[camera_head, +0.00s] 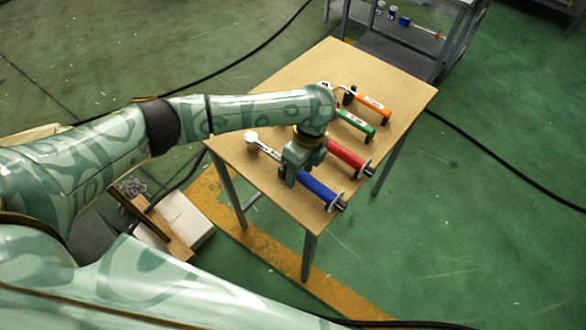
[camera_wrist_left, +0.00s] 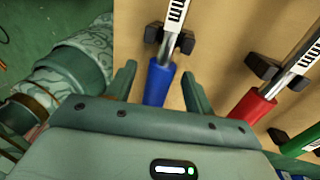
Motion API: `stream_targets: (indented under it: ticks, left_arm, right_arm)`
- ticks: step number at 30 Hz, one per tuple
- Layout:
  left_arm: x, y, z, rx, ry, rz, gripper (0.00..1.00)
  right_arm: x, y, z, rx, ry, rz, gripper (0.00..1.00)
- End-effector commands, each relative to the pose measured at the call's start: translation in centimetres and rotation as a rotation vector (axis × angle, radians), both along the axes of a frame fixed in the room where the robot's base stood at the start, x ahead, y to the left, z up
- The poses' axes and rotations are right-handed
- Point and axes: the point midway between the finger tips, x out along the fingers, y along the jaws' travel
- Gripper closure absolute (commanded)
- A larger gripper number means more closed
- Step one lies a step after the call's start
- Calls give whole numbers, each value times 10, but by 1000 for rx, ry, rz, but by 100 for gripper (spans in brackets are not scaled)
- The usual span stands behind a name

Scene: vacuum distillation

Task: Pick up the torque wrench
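A torque wrench with a blue handle (camera_head: 318,190) lies on the wooden table, nearest the front edge; its round head (camera_head: 252,138) points to the left. My left gripper (camera_head: 290,178) is over it, covering part of its shaft. In the left wrist view the open fingers (camera_wrist_left: 158,78) stand on either side of the blue handle (camera_wrist_left: 158,84), near its shaft end, with gaps on both sides. A red-handled wrench (camera_head: 346,156), a green-handled one (camera_head: 356,124) and an orange-handled one (camera_head: 371,104) lie beyond it. My right gripper is not in view.
The wrenches rest on small black holders (camera_wrist_left: 170,38) on the table (camera_head: 330,70). The red wrench (camera_wrist_left: 250,106) lies just right of my left gripper. A grey cart (camera_head: 400,55) stands behind the table. A white box (camera_head: 180,220) is on the floor at left.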

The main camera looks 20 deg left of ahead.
Motion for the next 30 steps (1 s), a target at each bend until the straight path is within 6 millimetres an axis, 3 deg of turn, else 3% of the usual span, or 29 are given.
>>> stream_targets:
  ticks: [1, 5, 6, 19, 25, 30]
  left_arm:
    - [0, 0, 1, 0, 0, 0, 61]
    - [0, 0, 0, 0, 0, 0, 97]
    - [0, 0, 0, 0, 0, 0, 100]
    - [1, 0, 12, 0, -3, 0, 100]
    - [1, 0, 41, 0, -6, 1, 100]
    - [-24, -3, 72, -2, -6, -3, 100]
  right_arm:
    - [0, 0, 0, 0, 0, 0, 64]
    - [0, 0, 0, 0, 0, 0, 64]
    - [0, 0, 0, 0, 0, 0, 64]
    - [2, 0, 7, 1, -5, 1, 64]
    - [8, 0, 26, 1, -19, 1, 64]
    - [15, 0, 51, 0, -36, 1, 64]
